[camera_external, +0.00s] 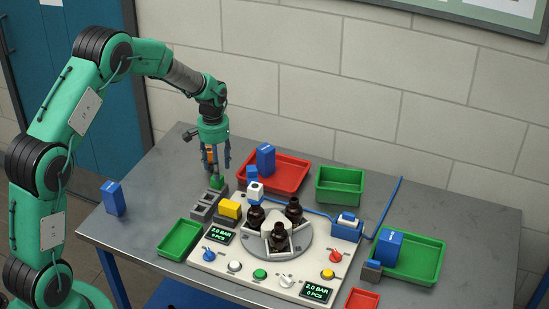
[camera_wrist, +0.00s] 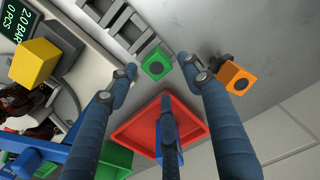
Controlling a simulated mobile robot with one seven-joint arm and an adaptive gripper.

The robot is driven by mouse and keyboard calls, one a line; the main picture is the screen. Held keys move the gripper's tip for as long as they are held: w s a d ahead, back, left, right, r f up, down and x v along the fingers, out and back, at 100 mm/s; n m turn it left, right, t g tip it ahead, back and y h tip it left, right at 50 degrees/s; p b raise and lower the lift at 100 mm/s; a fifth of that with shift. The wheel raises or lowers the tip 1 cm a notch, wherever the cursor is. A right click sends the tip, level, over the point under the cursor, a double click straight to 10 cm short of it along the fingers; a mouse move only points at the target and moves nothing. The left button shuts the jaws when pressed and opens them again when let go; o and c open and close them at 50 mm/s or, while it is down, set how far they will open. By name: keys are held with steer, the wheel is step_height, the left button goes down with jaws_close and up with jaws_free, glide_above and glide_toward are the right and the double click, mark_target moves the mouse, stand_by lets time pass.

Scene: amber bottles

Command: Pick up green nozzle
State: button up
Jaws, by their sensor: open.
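The green nozzle (camera_external: 217,182) is a small green block at the back end of the grey slotted rack (camera_external: 203,209). In the wrist view, the green nozzle (camera_wrist: 156,67) shows a dark round hole in its face. My gripper (camera_external: 216,170) points down just above it, fingers spread. In the wrist view, my gripper (camera_wrist: 158,75) has blue fingers around the line of sight to the green nozzle, with nothing held.
A red tray (camera_external: 289,174) with a blue box (camera_external: 265,158) stands right of my gripper. A yellow block (camera_external: 230,209) and a round turntable (camera_external: 303,249) with brown bottles are in front. Green trays (camera_external: 341,199) stand around. The table's back left is mostly clear.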

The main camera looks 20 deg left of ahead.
mark_target(219, 183)
steer(key=shift+s+f+b, duration=0.15)
steer(key=shift+f+b, duration=0.6)
steer(key=shift+f, duration=1.85)
steer(key=c, duration=1)
